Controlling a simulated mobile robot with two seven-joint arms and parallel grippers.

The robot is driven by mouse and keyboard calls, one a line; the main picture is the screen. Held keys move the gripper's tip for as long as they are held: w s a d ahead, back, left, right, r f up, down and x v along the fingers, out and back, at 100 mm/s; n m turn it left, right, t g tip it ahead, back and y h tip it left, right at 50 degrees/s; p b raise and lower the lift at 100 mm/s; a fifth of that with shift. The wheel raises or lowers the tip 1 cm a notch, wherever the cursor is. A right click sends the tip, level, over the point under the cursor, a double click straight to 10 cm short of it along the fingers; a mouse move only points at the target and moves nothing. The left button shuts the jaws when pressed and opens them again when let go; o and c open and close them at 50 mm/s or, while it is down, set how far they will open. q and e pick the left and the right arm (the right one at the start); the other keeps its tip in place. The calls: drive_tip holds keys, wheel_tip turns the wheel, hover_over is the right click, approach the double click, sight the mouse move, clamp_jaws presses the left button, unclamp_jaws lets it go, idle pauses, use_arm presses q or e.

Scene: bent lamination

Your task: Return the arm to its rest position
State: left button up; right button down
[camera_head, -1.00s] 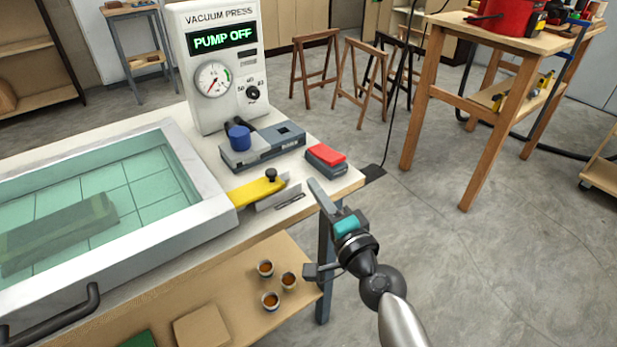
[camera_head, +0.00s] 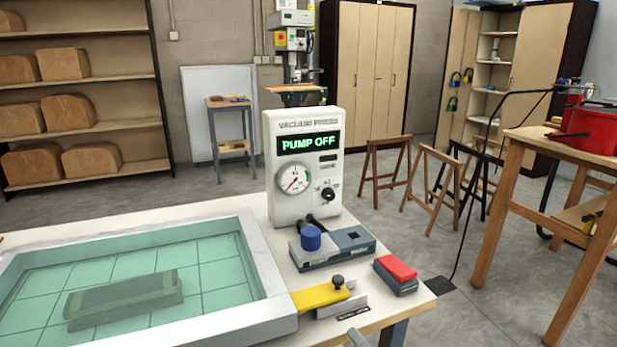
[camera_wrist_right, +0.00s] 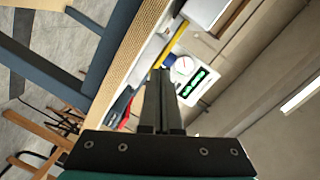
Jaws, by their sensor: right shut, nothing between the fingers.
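My right gripper (camera_wrist_right: 161,78) is shut and empty in the right wrist view, with its two fingers side by side. In the head view only a grey tip of the right gripper (camera_head: 357,339) shows at the bottom edge, just in front of the bench. The rest of the right arm is out of that view. My left gripper is not in view. The vacuum press (camera_head: 308,205) stands on the bench and its display reads PUMP OFF. It also shows tilted in the right wrist view (camera_wrist_right: 190,80).
The white bench (camera_head: 410,302) bears a glass-topped frame (camera_head: 268,268) over a dark block, a grey unit with a blue knob (camera_head: 310,238), a yellow tool (camera_head: 320,296) and a red-topped block (camera_head: 396,270). A wooden table (camera_head: 518,170) stands right.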

drive_tip(key=s+a+f+n+g, duration=0.2)
drive_tip(key=s+f+n+g, duration=0.45)
drive_tip(key=s, duration=0.25)
drive_tip(key=s+d+f+n+g+h, duration=0.35)
drive_tip(key=s+d+g+h, duration=0.35)
drive_tip(key=s, duration=0.5)
wheel_tip(320, 180, down, 24)
drive_tip(key=d, duration=0.3)
drive_tip(key=s+d+f, duration=0.2)
drive_tip(key=s+f, duration=0.4)
drive_tip(key=s+d+f, duration=0.2)
drive_tip(key=s+f, duration=0.4)
drive_tip(key=s, duration=0.1)
drive_tip(key=shift+d+f, duration=0.25)
